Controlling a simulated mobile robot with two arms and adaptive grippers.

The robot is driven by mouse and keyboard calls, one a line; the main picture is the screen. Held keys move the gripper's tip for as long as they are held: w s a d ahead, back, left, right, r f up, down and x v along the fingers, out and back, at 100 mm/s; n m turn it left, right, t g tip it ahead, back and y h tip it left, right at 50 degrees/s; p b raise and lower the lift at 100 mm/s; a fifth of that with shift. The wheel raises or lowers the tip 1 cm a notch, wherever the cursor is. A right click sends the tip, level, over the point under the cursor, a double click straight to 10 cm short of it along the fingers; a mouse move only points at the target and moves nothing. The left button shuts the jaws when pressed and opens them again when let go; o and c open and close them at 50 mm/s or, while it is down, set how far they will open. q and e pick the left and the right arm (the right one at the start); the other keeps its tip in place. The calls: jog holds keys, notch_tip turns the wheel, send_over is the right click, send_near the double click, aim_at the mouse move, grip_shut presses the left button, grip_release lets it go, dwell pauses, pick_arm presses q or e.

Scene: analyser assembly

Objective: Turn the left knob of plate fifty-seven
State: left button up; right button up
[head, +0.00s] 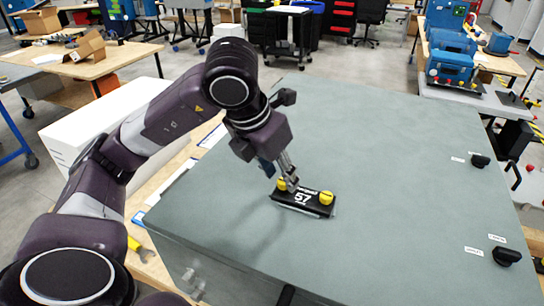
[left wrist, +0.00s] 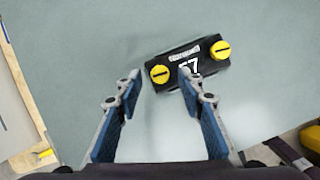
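Plate fifty-seven (head: 301,203) is a small black plate with a white "57", lying on the grey-green cabinet top. It also shows in the left wrist view (left wrist: 190,61). Its yellow left knob (head: 282,185) is partly hidden by my gripper in the head view; its yellow right knob (head: 326,198) is clear. My left gripper (head: 290,179) points down at the left knob. In the left wrist view its fingers are apart, with the left knob (left wrist: 160,74) showing between the fingertips; I cannot tell whether they touch it. My right gripper is not in view.
The cabinet top (head: 400,150) is wide and mostly bare. Black knobs with small labels sit at its right side, one farther back (head: 480,161) and one nearer (head: 506,256). A yellow-handled tool (head: 140,248) lies beyond the left edge. Workbenches stand behind.

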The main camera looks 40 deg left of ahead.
pick_arm(q)
jog(key=v, duration=1)
jog(key=shift+s+r, duration=0.1)
jog(key=shift+s, duration=0.05)
dwell(0.4)
